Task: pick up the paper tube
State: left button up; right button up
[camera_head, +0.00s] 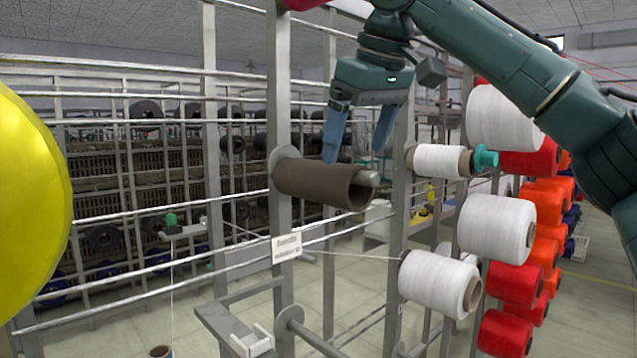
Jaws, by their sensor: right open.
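The brown paper tube (312,182) sits on a metal peg that sticks out from an upright post of the rack. Its open end faces right and the peg's tip shows inside it. My right gripper (358,148) points down just above the tube. Its two blue fingers are spread apart and empty. The left fingertip appears close to the tube's upper side, and the right fingertip is above its open end; I cannot tell whether either touches. My left gripper is not in view.
A white thread bobbin (442,161) sits right of the tube, with a larger white bobbin (440,284) below. Red and orange bobbins stack at the right. A bare peg (315,338) juts out below. A large yellow object (30,190) fills the left edge.

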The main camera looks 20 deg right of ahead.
aim_at(320, 182)
jog(key=x, duration=0.5)
jog(key=p+x, duration=0.1)
jog(key=x, duration=0.2)
jog(key=shift+w+a, duration=0.35)
jog(key=shift+c, duration=0.6)
jog(key=c, duration=1)
jog(key=shift+o, duration=0.2)
jog(key=shift+r, duration=0.1)
